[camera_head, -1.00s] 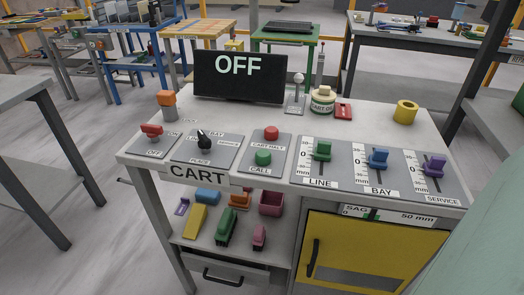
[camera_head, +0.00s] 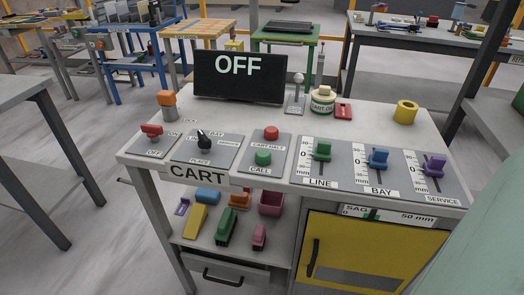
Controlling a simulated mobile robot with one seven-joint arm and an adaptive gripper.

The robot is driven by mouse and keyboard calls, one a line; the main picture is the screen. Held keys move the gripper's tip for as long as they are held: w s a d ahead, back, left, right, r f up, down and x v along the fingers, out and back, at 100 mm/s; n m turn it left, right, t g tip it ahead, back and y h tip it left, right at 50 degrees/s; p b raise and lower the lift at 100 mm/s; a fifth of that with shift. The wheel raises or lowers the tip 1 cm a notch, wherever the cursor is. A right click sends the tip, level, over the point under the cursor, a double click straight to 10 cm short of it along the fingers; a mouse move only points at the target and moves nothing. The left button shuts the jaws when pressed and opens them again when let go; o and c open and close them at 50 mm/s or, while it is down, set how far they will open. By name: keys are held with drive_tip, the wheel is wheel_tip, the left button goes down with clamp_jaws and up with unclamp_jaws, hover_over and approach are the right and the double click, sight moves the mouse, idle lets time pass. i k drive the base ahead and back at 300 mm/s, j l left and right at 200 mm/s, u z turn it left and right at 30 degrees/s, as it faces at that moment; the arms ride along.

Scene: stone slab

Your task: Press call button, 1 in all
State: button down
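The green call button (camera_head: 263,158) sits on a grey plate above the label "CALL", in the middle of the cart's control panel. A red button (camera_head: 271,132) labelled "CART HALT" sits just behind it on the same plate. A black screen (camera_head: 240,78) at the back of the bench reads "OFF". A red switch (camera_head: 152,130) is at the far left of the panel, with "OFF" lettered by it. A black selector knob (camera_head: 204,140) is on the plate between them. My gripper is not in view.
Green (camera_head: 322,151), blue (camera_head: 378,159) and purple (camera_head: 434,167) sliders stand right of the buttons. An orange-topped post (camera_head: 168,105), a round tin (camera_head: 322,101), a metal lever (camera_head: 297,92) and a yellow ring (camera_head: 405,111) stand behind the panel. Coloured blocks lie on the shelf below.

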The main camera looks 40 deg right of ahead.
sight(263, 156)
drive_tip(key=j+z, duration=0.1)
drive_tip(key=z, duration=0.35)
drive_tip(key=j+z, duration=0.1)
drive_tip(key=z, duration=0.35)
drive_tip(key=j+z, duration=0.15)
drive_tip(key=z, duration=0.3)
drive_tip(key=j+z, duration=0.1)
drive_tip(key=z, duration=0.35)
drive_tip(key=j+z, duration=0.15)
drive_tip(key=z, duration=0.3)
